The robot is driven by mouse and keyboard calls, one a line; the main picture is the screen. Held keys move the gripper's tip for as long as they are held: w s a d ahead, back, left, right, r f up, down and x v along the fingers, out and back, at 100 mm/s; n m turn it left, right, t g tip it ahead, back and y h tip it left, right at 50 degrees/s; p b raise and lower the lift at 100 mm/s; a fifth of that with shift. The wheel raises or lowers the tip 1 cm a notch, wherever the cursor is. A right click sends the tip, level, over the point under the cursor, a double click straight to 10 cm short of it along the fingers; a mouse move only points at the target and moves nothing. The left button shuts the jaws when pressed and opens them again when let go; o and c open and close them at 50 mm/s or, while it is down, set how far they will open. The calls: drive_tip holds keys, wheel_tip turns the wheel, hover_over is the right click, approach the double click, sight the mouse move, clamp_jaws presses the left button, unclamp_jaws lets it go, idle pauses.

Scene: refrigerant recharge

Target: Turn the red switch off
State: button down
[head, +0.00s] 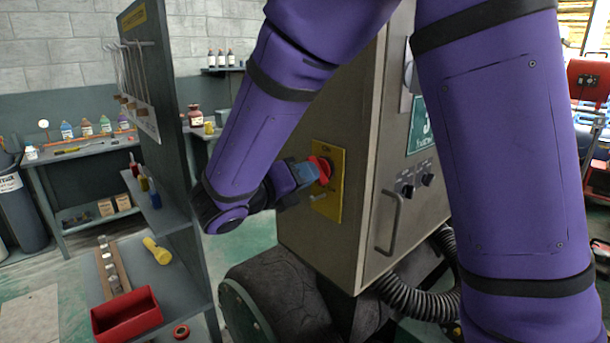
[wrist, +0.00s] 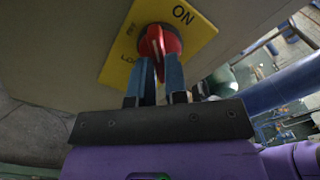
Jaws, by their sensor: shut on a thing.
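The red switch (head: 321,169) is a rotary knob on a yellow plate (head: 329,201) on the side of a grey cabinet. In the wrist view the red switch (wrist: 160,42) sits in the middle of the yellow plate (wrist: 196,28), which carries the word ON at upper right and other lettering at left, partly hidden. My gripper (head: 308,172) reaches the plate from the left. In the wrist view my gripper (wrist: 160,72) has its blue fingers on either side of the knob's red grip, shut on it. The fingers hide part of the knob.
The grey cabinet (head: 350,110) has a handle (head: 391,222) and black knobs on its front. A corrugated hose (head: 412,296) runs below it. A shelf panel (head: 160,100) stands at left, with a red bin (head: 126,316) and a yellow flashlight (head: 157,251) on its lower shelf.

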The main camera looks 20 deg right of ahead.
drive_tip(key=n, duration=0.4)
drive_tip(key=shift+n, duration=0.3)
drive_tip(key=n, duration=0.3)
drive_tip(key=c, duration=1.2)
unclamp_jaws()
drive_tip(key=v, duration=0.9)
